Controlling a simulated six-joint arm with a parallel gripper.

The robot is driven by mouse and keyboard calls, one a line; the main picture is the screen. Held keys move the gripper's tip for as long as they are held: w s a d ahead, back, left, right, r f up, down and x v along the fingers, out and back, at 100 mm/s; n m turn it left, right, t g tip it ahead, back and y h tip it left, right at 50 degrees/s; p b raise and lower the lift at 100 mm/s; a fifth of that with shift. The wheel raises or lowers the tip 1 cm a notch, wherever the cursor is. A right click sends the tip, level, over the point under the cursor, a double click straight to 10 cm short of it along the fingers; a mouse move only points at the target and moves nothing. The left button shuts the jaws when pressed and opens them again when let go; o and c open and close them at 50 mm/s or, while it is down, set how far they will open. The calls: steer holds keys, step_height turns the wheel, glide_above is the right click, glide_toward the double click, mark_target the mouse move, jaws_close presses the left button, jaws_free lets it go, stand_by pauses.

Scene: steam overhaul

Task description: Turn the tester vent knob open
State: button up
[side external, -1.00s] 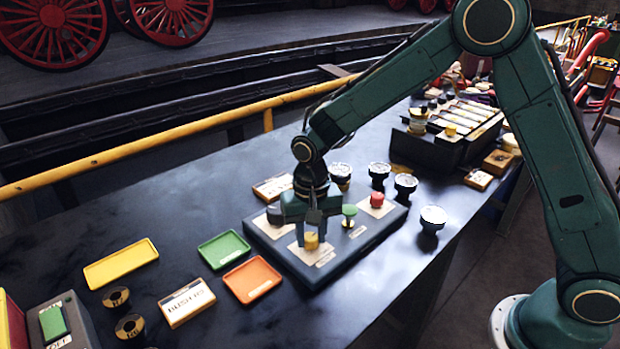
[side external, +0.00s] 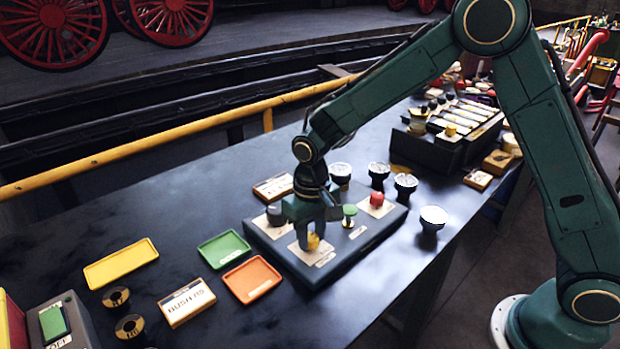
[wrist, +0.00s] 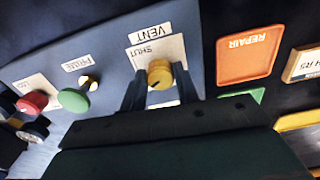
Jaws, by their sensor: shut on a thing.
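The vent knob (wrist: 159,72) is yellow, on a pale plate marked "VENT" and "SHUT" in the wrist view. A dark mark on the knob points to the lower left there. My gripper (side external: 309,241) is shut on the knob, with one finger on each side in the wrist view. In the side view the yellow knob (side external: 314,242) shows only partly behind a finger. The knob sits on the blue-grey tester panel (side external: 340,262).
On the same panel, beside my gripper, stand a green prime knob (side external: 349,211) and a red knob (side external: 377,199). Orange (side external: 252,280), green (side external: 224,249) and yellow (side external: 121,263) trays lie left of the panel. Several white-topped dark parts stand behind and right.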

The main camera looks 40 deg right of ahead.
mark_target(313, 236)
steer(key=n, duration=0.6)
steer(key=shift+n, duration=0.3)
steer(key=n, duration=0.6)
steer(key=shift+w+n, duration=0.1)
steer(key=shift+n, duration=0.2)
steer(key=shift+r, duration=0.1)
steer(key=o, duration=1)
steer(key=shift+d, duration=0.1)
steer(key=shift+c, duration=0.2)
step_height(313, 236, up, 14)
